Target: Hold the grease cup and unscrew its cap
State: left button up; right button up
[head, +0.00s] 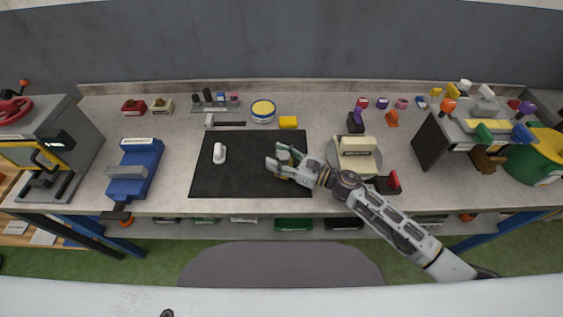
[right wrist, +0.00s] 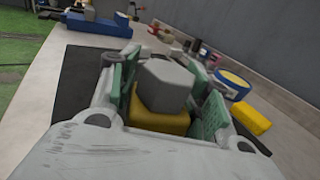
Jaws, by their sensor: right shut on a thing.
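The grease cup shows in the right wrist view as a yellow body (right wrist: 158,118) with a grey hexagonal cap (right wrist: 163,84) on top. It is between the two green-padded fingers of my right gripper (right wrist: 160,100), which is shut on the yellow body. The cap stands clear above the fingers' grip. In the head view my right gripper (head: 284,160) is over the right part of the black mat (head: 235,180), and the cup is mostly hidden by the fingers. I cannot tell whether the cup touches the mat.
A small white object (head: 219,153) stands on the mat, left of my right gripper. A blue vise (head: 137,168) is at the left, a round turntable (head: 332,165) with a cream block at the right. A yellow block (head: 288,122) and a round tin (head: 263,110) sit behind the mat.

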jog(key=o, duration=1.6)
jog(key=shift+d, duration=0.15)
jog(key=shift+s+d, duration=0.25)
jog(key=shift+d, duration=0.1)
jog(key=shift+v, duration=5.45)
jog(key=shift+w, duration=0.1)
jog(key=shift+c, duration=0.4)
